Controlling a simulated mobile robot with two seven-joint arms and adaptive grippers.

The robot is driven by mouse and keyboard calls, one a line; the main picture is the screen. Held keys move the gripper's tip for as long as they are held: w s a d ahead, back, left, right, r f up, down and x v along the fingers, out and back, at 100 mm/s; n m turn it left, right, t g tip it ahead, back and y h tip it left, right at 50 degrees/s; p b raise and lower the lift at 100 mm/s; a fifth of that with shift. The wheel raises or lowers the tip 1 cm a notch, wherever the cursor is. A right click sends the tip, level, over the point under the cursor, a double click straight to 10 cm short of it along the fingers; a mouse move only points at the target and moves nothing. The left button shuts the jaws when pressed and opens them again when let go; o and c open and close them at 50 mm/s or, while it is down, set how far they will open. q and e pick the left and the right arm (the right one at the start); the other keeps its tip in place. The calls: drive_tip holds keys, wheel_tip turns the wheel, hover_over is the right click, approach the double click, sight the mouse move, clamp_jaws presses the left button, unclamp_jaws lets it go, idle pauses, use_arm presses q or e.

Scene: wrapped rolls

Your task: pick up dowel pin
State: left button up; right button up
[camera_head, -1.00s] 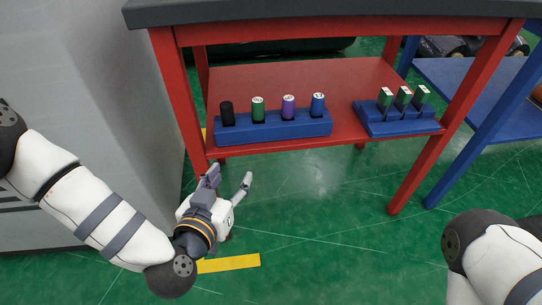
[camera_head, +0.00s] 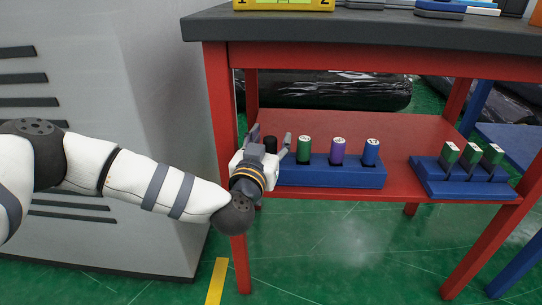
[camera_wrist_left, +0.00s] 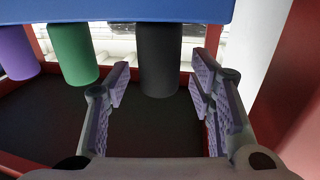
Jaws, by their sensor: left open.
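Several upright cylindrical pins stand in a blue holder (camera_head: 330,176) on the red shelf: a black pin (camera_head: 270,145), a green pin (camera_head: 304,150), a purple pin (camera_head: 338,151) and a blue pin (camera_head: 371,152). I cannot tell by name which one is the dowel pin. My left gripper (camera_head: 271,135) is open at the holder's left end, with its fingers to either side of the black pin. In the left wrist view, which looks upside down, the black pin (camera_wrist_left: 158,60) lies in the gap between the spread fingers. My right gripper is out of view.
A second blue holder (camera_head: 465,188) with three green-and-white blocks stands right on the red shelf (camera_head: 400,150). The dark tabletop (camera_head: 370,35) is above. A red table leg (camera_head: 222,110) is close behind my left gripper, with a grey cabinet (camera_head: 160,100) to the left.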

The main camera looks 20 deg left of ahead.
use_arm(q)
clamp_jaws()
